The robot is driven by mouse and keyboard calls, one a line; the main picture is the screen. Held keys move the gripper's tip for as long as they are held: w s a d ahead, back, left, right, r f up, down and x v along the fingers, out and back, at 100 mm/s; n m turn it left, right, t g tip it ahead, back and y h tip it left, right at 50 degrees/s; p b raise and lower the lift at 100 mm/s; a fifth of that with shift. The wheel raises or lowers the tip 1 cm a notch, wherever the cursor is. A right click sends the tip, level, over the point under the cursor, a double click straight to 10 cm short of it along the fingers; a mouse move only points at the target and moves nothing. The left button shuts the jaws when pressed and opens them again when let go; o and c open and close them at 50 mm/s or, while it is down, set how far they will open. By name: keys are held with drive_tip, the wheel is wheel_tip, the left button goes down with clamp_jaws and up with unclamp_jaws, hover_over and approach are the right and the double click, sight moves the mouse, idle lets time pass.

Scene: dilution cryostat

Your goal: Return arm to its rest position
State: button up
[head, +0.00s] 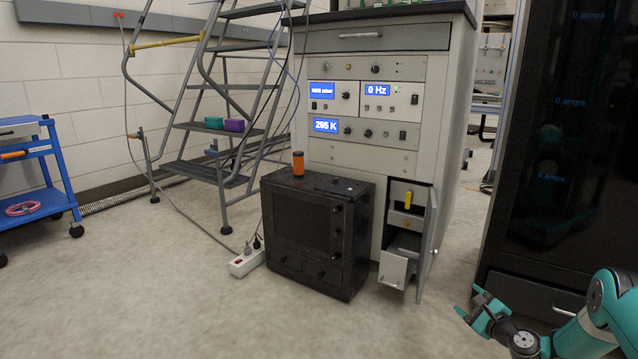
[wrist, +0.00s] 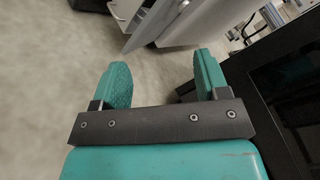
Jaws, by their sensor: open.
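My gripper (head: 474,308) is at the lower right of the head view, low over the floor and in front of the dark cabinet. My teal arm reaches in from the right edge. In the wrist view my gripper (wrist: 163,82) shows two teal fingers spread apart. Nothing is between them but floor and, beyond, part of a pale cabinet. The gripper is open and empty.
A black box unit (head: 318,232) with an orange cylinder (head: 298,163) stands before the instrument cabinet (head: 345,150). The cabinet's small door (head: 428,245) is open. A dark glossy cabinet (head: 560,150) is close to my arm. Floor at the front is clear.

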drive_tip(key=s+a+r+n+g+y+p, duration=0.25)
drive_tip(key=a+r+n+g+y, duration=0.35)
drive_tip(key=a+r+n, duration=1)
drive_tip(key=s+a+r+n+g+p, duration=0.1)
drive_tip(key=s+a+r+g, duration=0.1)
drive_tip(key=s+a+r, duration=0.3)
drive_tip(key=s+a+r+g+p, duration=0.1)
drive_tip(key=a+r+g, duration=0.1)
drive_tip(key=r, duration=0.5)
drive_tip(key=s+a+r+n+g+h+p, duration=0.1)
drive_tip(key=s+a+r+n+g, duration=0.2)
drive_tip(key=s, duration=0.4)
drive_tip(key=s+a+r+n+h+p, duration=0.1)
drive_tip(key=s+a+r+n+h, duration=0.15)
drive_tip(key=s+r, duration=0.4)
drive_tip(key=s+d+r+n+g+h+p, duration=0.15)
drive_tip(key=s+n, duration=0.25)
drive_tip(key=s, duration=0.7)
drive_tip(key=s+d+r+n+g+h+p, duration=0.15)
drive_tip(key=s+n, duration=0.25)
drive_tip(key=s, duration=0.7)
wheel_tip(320, 180, up, 38)
drive_tip(key=p, duration=3.6)
drive_tip(key=shift+w+p, duration=0.25)
drive_tip(key=shift+p, duration=0.15)
drive_tip(key=shift+a+f, duration=0.1)
